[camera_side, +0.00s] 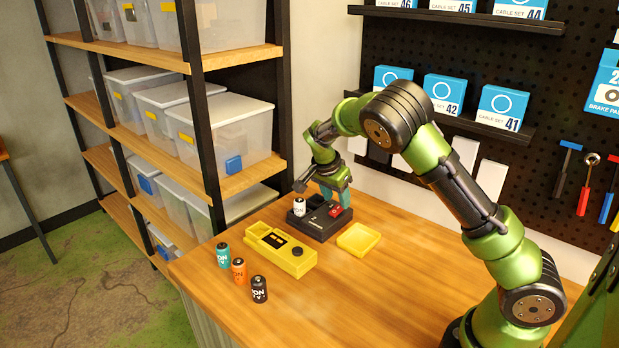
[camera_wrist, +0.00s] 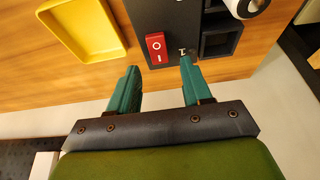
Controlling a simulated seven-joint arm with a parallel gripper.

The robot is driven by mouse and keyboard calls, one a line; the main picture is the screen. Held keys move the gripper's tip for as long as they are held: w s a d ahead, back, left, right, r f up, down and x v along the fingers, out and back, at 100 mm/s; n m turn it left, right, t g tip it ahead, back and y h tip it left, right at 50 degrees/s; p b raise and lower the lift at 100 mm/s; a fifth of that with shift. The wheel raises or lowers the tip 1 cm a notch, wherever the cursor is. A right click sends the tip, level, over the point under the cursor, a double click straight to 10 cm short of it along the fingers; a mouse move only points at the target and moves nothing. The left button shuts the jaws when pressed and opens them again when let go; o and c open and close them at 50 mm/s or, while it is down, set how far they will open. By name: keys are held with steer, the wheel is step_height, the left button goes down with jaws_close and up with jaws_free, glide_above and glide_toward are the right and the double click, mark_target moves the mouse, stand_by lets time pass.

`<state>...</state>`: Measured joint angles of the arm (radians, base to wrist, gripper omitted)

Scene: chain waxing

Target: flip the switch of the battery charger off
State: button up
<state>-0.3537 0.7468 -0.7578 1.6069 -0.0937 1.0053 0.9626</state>
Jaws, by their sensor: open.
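The black battery charger (camera_side: 318,222) stands near the back edge of the wooden table. Its red rocker switch (camera_side: 336,211) shows large in the wrist view (camera_wrist: 156,47), marked O and I; I cannot tell which end is pressed in. A white battery (camera_side: 299,207) sits upright in the charger, and its end shows in the wrist view (camera_wrist: 246,6). The slot beside it (camera_wrist: 219,41) looks empty. My gripper (camera_side: 335,198) is over the charger's switch end, pointing down. Its teal fingers (camera_wrist: 159,65) are open and empty, one on each side of the switch's line. Contact is not clear.
A yellow shallow tray (camera_side: 358,240) lies right of the charger. A yellow device (camera_side: 281,250) lies in front, with teal (camera_side: 223,255), orange (camera_side: 239,271) and black (camera_side: 260,290) batteries standing to its left. A pegboard wall (camera_side: 430,90) rises behind.

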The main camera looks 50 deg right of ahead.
steer(key=v, duration=1.4)
